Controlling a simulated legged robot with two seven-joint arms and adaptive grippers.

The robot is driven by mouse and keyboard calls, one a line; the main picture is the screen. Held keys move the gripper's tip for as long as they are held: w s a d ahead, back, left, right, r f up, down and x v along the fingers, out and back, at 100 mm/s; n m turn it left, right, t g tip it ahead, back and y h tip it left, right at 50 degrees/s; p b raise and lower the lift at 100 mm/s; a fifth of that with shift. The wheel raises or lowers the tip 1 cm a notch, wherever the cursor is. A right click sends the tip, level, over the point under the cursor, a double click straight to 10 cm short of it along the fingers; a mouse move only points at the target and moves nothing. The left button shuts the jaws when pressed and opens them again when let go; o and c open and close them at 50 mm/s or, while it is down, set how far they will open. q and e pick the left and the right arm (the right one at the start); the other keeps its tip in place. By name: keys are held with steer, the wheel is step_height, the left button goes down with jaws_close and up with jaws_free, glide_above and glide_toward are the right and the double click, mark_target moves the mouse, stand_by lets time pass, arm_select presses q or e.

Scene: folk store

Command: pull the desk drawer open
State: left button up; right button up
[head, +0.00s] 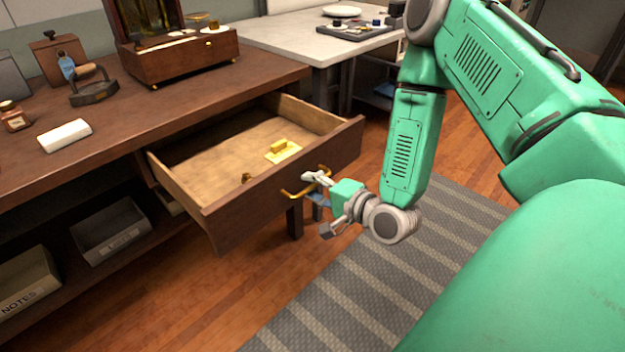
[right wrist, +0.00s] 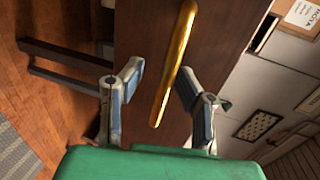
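The desk drawer (head: 285,193) stands pulled out from the dark wooden desk (head: 150,110) in the head view. Its brass handle (head: 296,192) is on the front panel. My right gripper (head: 322,204) is at the drawer front, by the handle. In the right wrist view the brass handle (right wrist: 175,65) passes between the two spread fingers, with a gap on the left side; firm contact cannot be made out. My left gripper is not in view.
An old iron (head: 93,88), a white block (head: 64,135) and a wooden box (head: 180,55) stand on the desk top. Grey bins (head: 110,232) sit on the shelf below. A pale table (head: 290,35) is behind. A striped rug (head: 350,290) covers open floor in front.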

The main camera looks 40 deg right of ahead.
steer(key=shift+r, duration=0.1)
steer(key=v, duration=1.1)
steer(key=shift+s, duration=0.35)
